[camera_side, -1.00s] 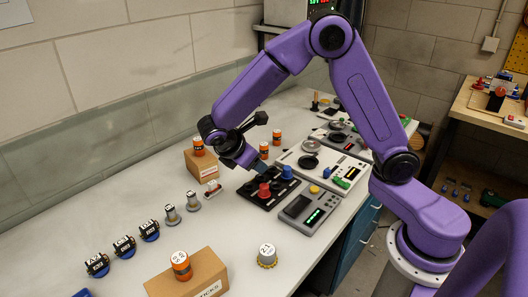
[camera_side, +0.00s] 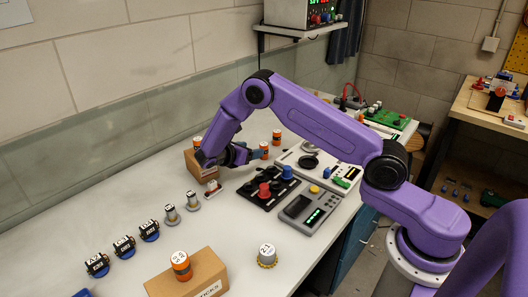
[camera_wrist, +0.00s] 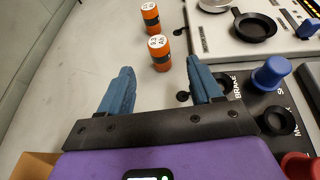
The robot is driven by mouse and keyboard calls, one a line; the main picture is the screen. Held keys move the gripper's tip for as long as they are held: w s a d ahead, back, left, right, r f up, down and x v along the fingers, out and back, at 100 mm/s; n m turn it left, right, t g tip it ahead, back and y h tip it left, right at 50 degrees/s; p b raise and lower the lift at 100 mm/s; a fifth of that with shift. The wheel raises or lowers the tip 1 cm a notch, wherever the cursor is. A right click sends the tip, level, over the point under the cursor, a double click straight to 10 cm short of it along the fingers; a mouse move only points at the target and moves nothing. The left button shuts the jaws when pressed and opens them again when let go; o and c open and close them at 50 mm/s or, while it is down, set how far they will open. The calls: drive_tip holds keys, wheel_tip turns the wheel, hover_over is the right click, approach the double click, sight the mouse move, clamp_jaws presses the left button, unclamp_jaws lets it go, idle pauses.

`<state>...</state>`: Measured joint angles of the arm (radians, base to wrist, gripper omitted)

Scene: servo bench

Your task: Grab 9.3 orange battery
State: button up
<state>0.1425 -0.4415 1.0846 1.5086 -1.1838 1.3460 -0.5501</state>
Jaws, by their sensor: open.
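Several orange batteries with black bands and white tops are in view. In the side view one (camera_side: 264,150) stands on the bench just beyond my gripper (camera_side: 250,155), and another (camera_side: 277,136) stands behind it. A third (camera_side: 197,141) is on the rear cardboard box, and one more (camera_side: 181,265) is on the front box. The wrist view shows the near battery (camera_wrist: 160,53) ahead, in line with the gap between my blue fingers (camera_wrist: 160,75), and a farther one (camera_wrist: 150,18). My gripper is open and empty. The labels are too small to read surely.
A black panel (camera_side: 257,197) with red and blue knobs lies right of my gripper, beside a white device (camera_side: 298,163) and a grey meter (camera_side: 309,212). The rear cardboard box (camera_side: 203,163) is close on the left.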

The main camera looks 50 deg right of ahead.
sight(267, 148)
drive_tip(key=x, duration=0.6)
drive_tip(key=shift+d+f, duration=0.15)
drive_tip(key=shift+d, duration=0.05)
drive_tip(key=shift+f+x, duration=0.15)
drive_tip(key=shift+x, duration=1.15)
drive_tip(key=shift+f+x, duration=0.15)
drive_tip(key=shift+x, duration=1.15)
drive_tip(key=shift+w+a, duration=0.1)
drive_tip(key=shift+a, duration=0.05)
drive_tip(key=c, duration=1.1)
